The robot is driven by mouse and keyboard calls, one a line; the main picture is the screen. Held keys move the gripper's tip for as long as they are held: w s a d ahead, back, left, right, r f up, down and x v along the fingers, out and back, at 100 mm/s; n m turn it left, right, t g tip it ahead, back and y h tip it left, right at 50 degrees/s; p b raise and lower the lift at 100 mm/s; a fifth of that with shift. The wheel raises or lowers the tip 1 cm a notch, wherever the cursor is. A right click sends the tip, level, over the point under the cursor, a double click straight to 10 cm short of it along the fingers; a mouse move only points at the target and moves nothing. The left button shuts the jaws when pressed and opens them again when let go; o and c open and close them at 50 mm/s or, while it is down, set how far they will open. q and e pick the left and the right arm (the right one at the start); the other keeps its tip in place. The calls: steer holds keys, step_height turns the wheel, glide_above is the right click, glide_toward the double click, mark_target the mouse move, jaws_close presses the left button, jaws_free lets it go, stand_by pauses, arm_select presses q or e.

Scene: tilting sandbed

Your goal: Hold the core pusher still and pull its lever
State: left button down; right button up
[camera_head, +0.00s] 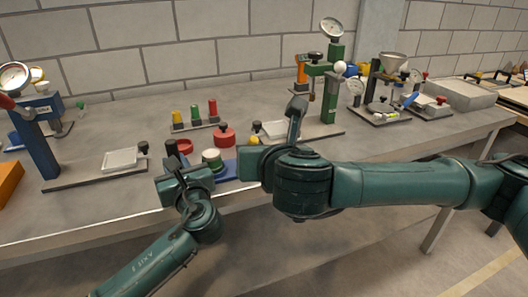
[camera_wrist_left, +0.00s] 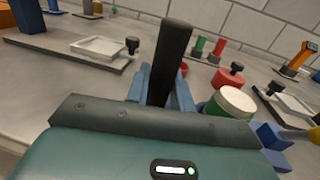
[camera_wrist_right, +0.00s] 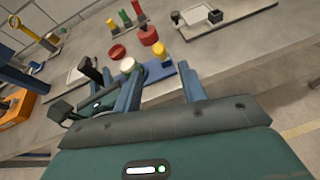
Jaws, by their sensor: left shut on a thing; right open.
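The core pusher appears as a blue base (camera_wrist_right: 158,73) with a green drum with a cream top (camera_wrist_left: 232,102) and a yellow ball-ended lever (camera_wrist_left: 300,135). In the head view the drum (camera_head: 211,157) stands between my grippers. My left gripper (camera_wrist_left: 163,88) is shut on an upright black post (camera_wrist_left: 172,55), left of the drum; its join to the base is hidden. My right gripper (camera_wrist_right: 160,86) is open and empty, with the blue base and yellow ball (camera_wrist_right: 159,49) ahead of its fingers. In the head view my right gripper (camera_head: 248,161) is at the drum's right, partly hidden by its own wrist.
A red lidded piece (camera_head: 224,137) and a red ring (camera_head: 184,146) lie just behind the drum. A rack with coloured plugs (camera_head: 194,118) stands farther back. A blue gauge stand (camera_head: 42,140) is left; a green gauge stand (camera_head: 329,95) is right. The bench's front edge is close.

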stand_by(0.3)
arm_select(q)
steer(key=c, duration=1.1)
jaws_free()
steer(key=shift+c, duration=0.2)
steer(key=shift+s, duration=0.1)
